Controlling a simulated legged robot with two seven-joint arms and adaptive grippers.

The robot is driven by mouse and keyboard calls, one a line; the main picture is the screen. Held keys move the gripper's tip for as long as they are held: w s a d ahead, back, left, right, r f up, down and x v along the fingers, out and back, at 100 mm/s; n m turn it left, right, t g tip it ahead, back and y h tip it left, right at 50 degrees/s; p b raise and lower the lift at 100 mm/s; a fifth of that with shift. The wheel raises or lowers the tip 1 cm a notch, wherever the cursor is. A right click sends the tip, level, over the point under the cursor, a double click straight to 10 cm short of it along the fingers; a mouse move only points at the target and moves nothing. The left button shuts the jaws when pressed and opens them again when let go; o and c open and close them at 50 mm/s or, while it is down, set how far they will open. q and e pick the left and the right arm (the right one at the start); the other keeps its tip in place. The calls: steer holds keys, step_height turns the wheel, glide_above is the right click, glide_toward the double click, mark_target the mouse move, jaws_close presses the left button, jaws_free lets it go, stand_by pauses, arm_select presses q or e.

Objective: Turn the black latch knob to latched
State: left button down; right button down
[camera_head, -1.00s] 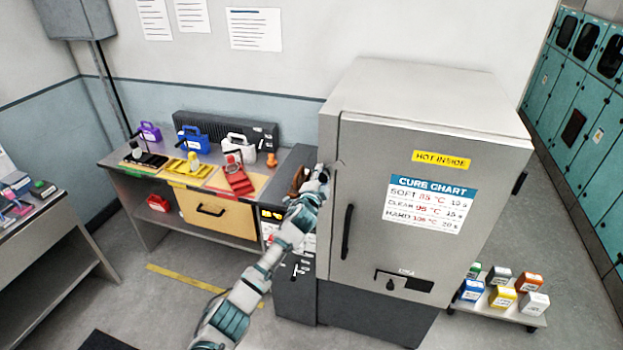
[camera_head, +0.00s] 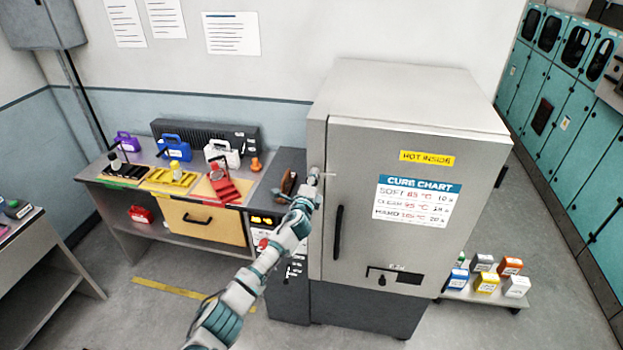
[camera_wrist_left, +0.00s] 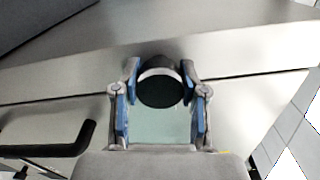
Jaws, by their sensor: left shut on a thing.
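The black latch knob (camera_wrist_left: 160,88), round with a pale band, shows in the left wrist view on the brushed metal front of the grey oven cabinet (camera_head: 345,260). My left gripper (camera_wrist_left: 160,92) has one blue-lined finger on each side of the knob and is shut on it. In the head view my left gripper (camera_head: 314,180) is at the upper left edge of the cabinet front and hides the knob there. Any latch mark is hidden, so I cannot tell how far the knob is turned. My right gripper is not in view.
A black door handle (camera_head: 338,232) stands just below and right of the gripper. A bench (camera_head: 165,228) with coloured modules is at the left. A low cart (camera_head: 490,299) with small boxes is at the right. Floor between the benches is free.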

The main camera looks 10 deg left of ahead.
arm_select(q)
steer(key=shift+f, duration=0.4)
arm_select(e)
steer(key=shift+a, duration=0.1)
arm_select(q)
steer(key=c, duration=1)
jaws_free()
steer(key=shift+d, duration=0.1)
steer(key=o, duration=0.4)
steer(key=shift+r, duration=0.1)
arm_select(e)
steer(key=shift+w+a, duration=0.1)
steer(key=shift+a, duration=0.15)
arm_select(q)
steer(key=shift+r, duration=0.1)
steer(key=shift+s, duration=0.2)
steer(key=s, duration=0.7)
steer(key=s+a, duration=0.1)
steer(key=s, duration=0.3)
steer(key=shift+s+a, duration=0.1)
steer(key=shift+s, duration=0.05)
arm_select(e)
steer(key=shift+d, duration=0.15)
